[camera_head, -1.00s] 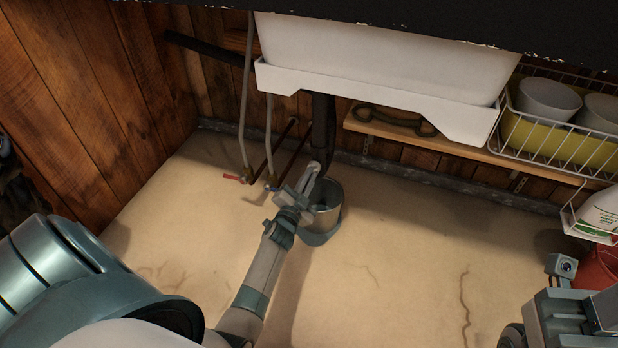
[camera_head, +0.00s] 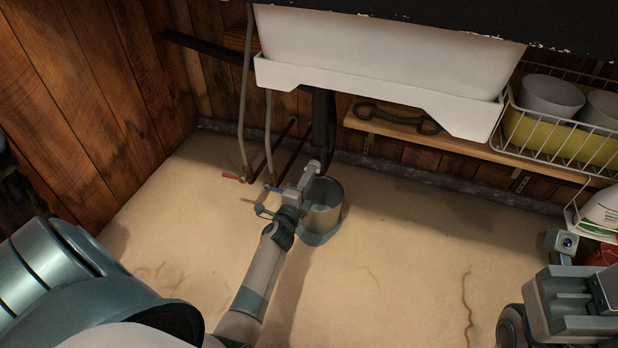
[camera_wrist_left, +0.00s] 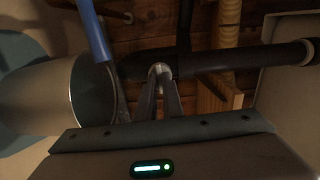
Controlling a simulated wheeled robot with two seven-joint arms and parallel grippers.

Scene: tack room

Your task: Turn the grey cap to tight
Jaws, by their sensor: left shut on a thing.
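My left gripper (camera_head: 312,170) reaches under the white sink to the dark drain pipe (camera_head: 322,120), just above and behind a grey bucket (camera_head: 325,215). In the left wrist view its two fingers (camera_wrist_left: 160,82) close together on a small light grey cap (camera_wrist_left: 161,70) at the end of the dark pipe (camera_wrist_left: 230,62). The fingers hide most of the cap, and I cannot read how tight it is. My right gripper (camera_head: 568,300) shows only in part at the lower right, with its fingers not visible.
Two hoses with a red-handled valve (camera_head: 232,176) and a blue-handled valve (camera_head: 272,187) stand close to the left of my left gripper. The blue handle (camera_wrist_left: 95,35) is near in the wrist view. A shelf (camera_head: 440,140) with a wire basket (camera_head: 560,140) runs right. Open floor lies in front.

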